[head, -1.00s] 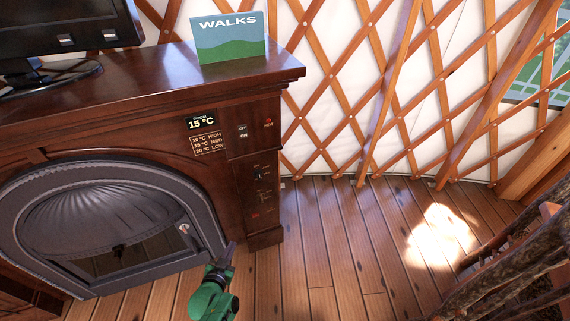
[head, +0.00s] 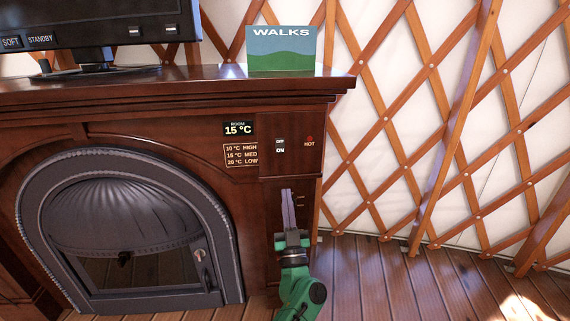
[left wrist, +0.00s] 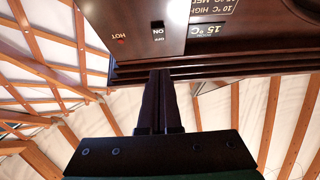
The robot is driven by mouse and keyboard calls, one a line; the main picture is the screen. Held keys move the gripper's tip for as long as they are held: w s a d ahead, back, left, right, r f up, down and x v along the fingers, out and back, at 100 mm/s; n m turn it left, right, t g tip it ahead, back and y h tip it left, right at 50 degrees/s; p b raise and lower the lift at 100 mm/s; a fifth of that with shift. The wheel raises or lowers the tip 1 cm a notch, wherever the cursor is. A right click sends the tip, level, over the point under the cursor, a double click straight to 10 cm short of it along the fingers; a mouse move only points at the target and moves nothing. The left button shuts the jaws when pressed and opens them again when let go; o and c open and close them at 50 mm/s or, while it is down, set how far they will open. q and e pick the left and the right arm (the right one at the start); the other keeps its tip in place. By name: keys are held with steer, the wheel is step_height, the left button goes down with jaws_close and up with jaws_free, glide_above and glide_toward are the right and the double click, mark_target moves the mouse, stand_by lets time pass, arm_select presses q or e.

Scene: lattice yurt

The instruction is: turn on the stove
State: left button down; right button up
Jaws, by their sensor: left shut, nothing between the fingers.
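The stove (head: 125,215) is a dark grey arched unit with a glass door, set in a brown wooden surround. The switch shows upside down in the left wrist view (left wrist: 158,31). A red HOT mark (head: 309,141) sits right of it. My left gripper (head: 287,192) is shut and empty, fingers pointing up, below the switch and apart from it. It covers part of the lower control panel. My right gripper is not in view.
A room display (head: 238,129) reads 15 °C, above a card (head: 240,155) listing HIGH, MED and LOW. A WALKS booklet (head: 281,50) and a monitor (head: 100,25) stand on the mantel (head: 200,85), which overhangs the panel. The lattice wall (head: 400,120) is at right.

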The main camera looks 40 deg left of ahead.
mark_target(280, 148)
arm_select(q)
steer(key=x, duration=0.4)
steer(key=f+b+x, duration=0.1)
steer(key=x, duration=0.2)
steer(key=w+a+f+x, duration=0.1)
steer(key=x, duration=0.3)
steer(key=shift+w+a+r+b, duration=0.15)
steer(key=shift+w+a+b, duration=0.1)
steer(key=shift+a+b, duration=0.05)
steer(key=shift+w+a, duration=0.25)
steer(key=shift+a, duration=0.05)
steer(key=shift+r, duration=0.1)
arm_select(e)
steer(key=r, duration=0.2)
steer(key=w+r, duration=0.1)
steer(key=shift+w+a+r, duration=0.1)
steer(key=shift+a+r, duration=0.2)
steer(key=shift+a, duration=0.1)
